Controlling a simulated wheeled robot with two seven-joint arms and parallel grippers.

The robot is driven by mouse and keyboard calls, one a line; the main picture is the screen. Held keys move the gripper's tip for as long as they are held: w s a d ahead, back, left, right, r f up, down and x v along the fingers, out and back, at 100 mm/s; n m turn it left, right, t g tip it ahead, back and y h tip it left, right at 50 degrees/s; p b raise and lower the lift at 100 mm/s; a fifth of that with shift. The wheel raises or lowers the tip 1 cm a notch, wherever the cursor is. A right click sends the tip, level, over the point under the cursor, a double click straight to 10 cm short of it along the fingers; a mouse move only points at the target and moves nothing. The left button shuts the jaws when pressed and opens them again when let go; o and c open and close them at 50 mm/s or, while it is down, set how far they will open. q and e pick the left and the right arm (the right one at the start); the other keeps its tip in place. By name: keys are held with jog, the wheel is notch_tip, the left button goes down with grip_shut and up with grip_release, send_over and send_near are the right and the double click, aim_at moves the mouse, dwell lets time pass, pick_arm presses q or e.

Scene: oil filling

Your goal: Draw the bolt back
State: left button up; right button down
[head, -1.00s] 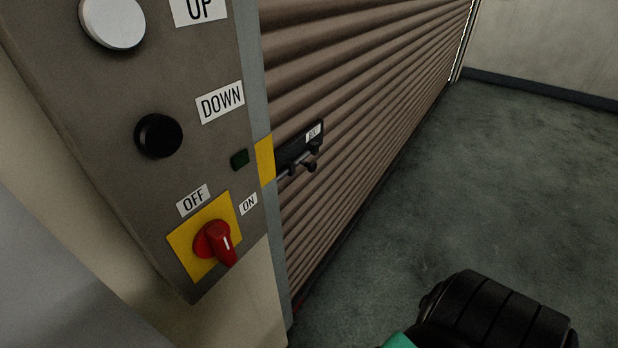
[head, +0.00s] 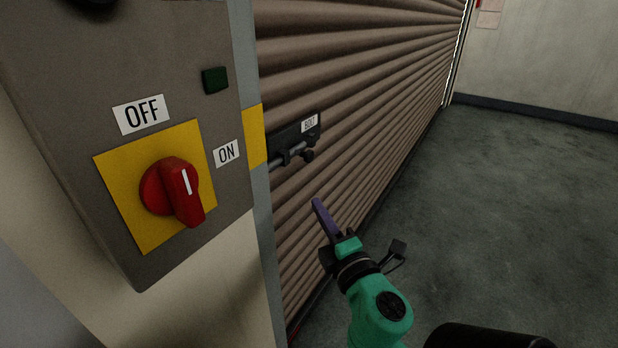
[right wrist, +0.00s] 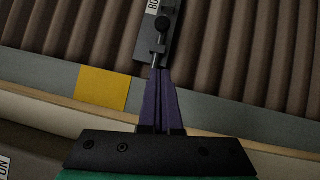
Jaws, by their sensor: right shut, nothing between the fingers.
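The bolt (head: 291,152) is a grey metal rod with a dark knob (head: 308,156), on a dark plate (head: 283,139) labelled BOLT. The plate sits on the brown ribbed shutter beside the yellow-marked frame. In the head view the rod reaches to the frame edge by the yellow mark. My right gripper (head: 317,202) is shut and empty, below the bolt and apart from the knob in the picture. In the right wrist view the purple fingertips (right wrist: 160,73) point at the bolt's rod (right wrist: 156,60), with the knob (right wrist: 161,24) beyond; contact cannot be told. My left gripper is out of view.
A control panel (head: 60,140) with a red rotary switch (head: 172,190) on a yellow plate, marked OFF and ON, stands close on the left. The ribbed shutter (head: 370,60) runs back to the right. The grey floor (head: 530,200) is clear.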

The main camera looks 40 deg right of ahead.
jog(key=p, duration=0.3)
send_near(300, 155)
jog(key=w+a, duration=0.2)
jog(key=w, duration=0.1)
jog(key=d, duration=0.3)
jog(key=shift+w+d+r, duration=0.15)
jog(key=shift+w+d, duration=0.05)
jog(key=shift+w, duration=0.2)
jog(key=d, duration=0.2)
jog(key=w+d, duration=0.1)
jog(key=d, duration=0.2)
jog(key=shift+w, duration=0.2)
